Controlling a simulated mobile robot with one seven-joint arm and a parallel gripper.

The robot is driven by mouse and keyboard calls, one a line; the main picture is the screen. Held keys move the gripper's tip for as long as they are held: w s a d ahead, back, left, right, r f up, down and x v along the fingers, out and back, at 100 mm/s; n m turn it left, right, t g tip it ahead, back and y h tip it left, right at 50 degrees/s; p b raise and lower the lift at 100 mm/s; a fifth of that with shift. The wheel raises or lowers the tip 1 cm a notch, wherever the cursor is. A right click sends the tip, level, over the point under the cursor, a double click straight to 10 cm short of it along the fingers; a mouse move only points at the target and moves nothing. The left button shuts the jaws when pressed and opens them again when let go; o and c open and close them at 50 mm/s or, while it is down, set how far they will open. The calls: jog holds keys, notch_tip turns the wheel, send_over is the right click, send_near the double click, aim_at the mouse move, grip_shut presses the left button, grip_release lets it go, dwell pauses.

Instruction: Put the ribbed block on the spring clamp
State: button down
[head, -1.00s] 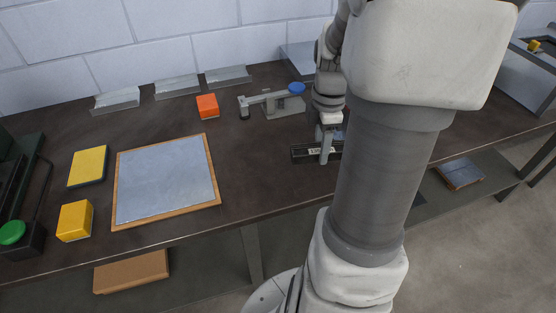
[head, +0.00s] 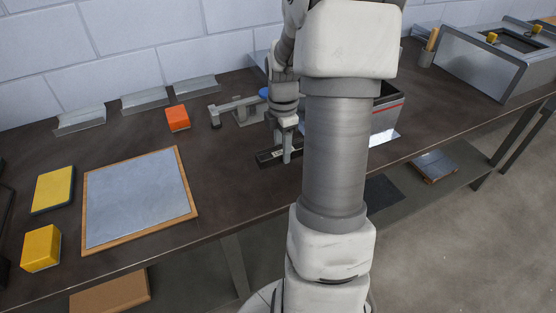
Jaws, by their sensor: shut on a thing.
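My gripper (head: 287,155) points down at the bench, right of the middle, with its fingers at a dark, flat, oblong block (head: 268,158) that bears a small pale label. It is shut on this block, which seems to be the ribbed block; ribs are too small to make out. The block lies at or just above the bench top; I cannot tell which. The grey clamp (head: 240,107), with a long bar and a blue knob, stands behind and to the left of the gripper. My arm partly hides its right end.
An orange block (head: 177,118) and metal angle pieces (head: 145,100) stand at the back left. A wood-edged metal sheet (head: 138,198) and yellow blocks (head: 41,248) lie at the left. A grey box (head: 386,115) stands right, partly behind my arm. Bare bench lies between sheet and gripper.

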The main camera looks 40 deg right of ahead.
aim_at(279, 168)
jog(key=shift+w+f, duration=0.35)
jog(key=shift+w, duration=0.4)
jog(key=shift+f, duration=0.2)
jog(key=shift+f+b, duration=0.5)
jog(key=shift+f, duration=1.3)
jog(key=shift+f, duration=0.15)
jog(key=shift+c, duration=2)
grip_release()
notch_tip(279, 168, up, 12)
jog(key=shift+r+p, duration=0.1)
jog(key=shift+p, duration=1.05)
